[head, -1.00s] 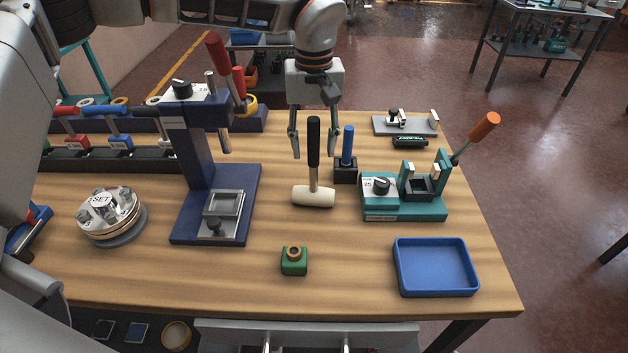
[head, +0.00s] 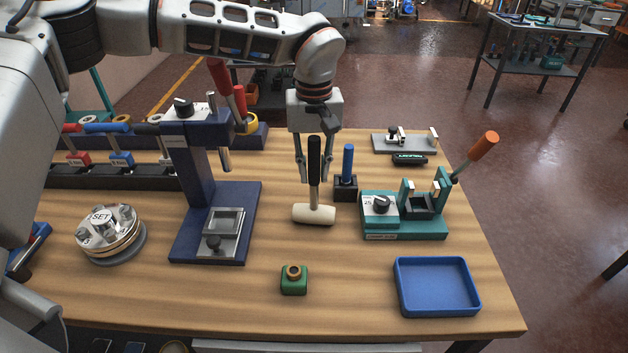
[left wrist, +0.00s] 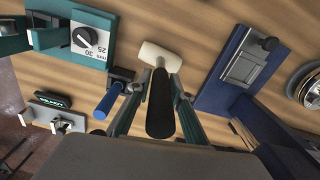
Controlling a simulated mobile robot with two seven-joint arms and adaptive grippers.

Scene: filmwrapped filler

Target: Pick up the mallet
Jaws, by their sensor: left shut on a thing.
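The mallet has a black handle and a pale cream head (head: 314,214). It stands upright on the wooden table, head down and handle up. My left gripper (head: 315,178) has come down from above behind the handle and is shut on the mallet, its fingers on either side of the shaft. In the left wrist view the mallet's black handle (left wrist: 160,108) points toward the camera between the two fingers, with the head (left wrist: 161,57) beyond them. The exact finger contact is partly hidden by the handle. My right gripper is not in view.
A blue-handled tool in a dark block (head: 346,188) stands close right of the mallet. A teal fixture (head: 405,228) is farther right, a dark blue press (head: 208,250) to the left. A green block (head: 294,284) and a blue tray (head: 437,308) lie in front.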

